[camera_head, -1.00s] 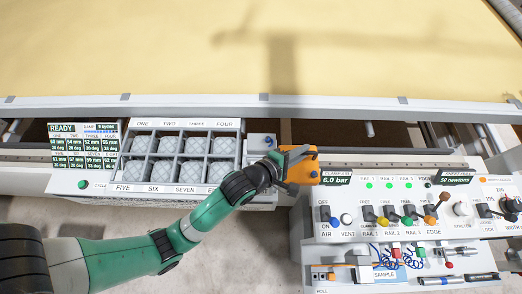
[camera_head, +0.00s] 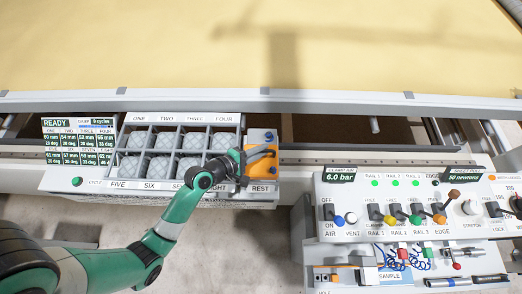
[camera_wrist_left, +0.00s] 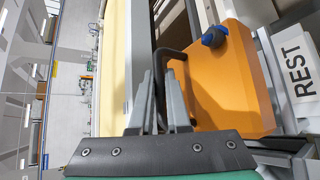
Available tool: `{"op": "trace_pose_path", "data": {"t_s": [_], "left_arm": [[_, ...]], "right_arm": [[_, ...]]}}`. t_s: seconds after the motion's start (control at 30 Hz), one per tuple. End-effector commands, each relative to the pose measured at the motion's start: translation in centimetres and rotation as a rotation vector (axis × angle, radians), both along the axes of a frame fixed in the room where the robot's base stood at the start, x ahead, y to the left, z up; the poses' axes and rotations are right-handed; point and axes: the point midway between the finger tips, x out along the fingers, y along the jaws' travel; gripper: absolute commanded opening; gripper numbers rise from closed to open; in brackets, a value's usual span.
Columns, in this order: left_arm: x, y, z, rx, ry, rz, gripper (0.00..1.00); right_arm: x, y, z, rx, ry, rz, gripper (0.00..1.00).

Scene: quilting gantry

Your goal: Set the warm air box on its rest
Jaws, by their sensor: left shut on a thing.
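The warm air box is the orange box (camera_head: 262,162) at the right end of the white rack in the head view. It also fills the right of the left wrist view (camera_wrist_left: 225,95), with a blue knob and a dark handle. My left gripper (camera_head: 262,153) is shut on the handle of the box. The box is over the rest (camera_head: 262,187), the bay labelled REST, whose label also shows in the left wrist view (camera_wrist_left: 295,62). I cannot tell whether the box touches the rest's floor. My right gripper is not in view.
The rack holds several quilted pads in labelled compartments (camera_head: 160,165) left of the rest. A READY display (camera_head: 78,142) stands at its left end. A control panel (camera_head: 400,200) with levers and knobs is on the right. Yellow fabric (camera_head: 180,45) lies behind the white rail.

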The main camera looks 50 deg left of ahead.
Motion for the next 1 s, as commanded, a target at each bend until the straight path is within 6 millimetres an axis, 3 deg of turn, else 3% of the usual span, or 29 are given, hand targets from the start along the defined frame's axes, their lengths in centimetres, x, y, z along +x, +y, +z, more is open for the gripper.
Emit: {"op": "trace_pose_path", "data": {"t_s": [0.77, 0.8, 0.93, 1.0], "left_arm": [[0.1, 0.0, -1.2, 0.001, -0.004, 0.000, 0.00], [0.0, 0.0, -1.3, 0.000, -0.002, 0.001, 0.22], [0.1, 0.0, -1.3, 0.000, -0.002, 0.001, 0.45], [0.1, 0.0, -1.3, 0.000, -0.002, 0.001, 0.45]], "right_arm": [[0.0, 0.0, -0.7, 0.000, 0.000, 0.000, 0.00], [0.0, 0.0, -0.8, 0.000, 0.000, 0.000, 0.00], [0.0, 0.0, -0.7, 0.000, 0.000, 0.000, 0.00], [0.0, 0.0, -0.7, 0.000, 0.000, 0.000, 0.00]]}}
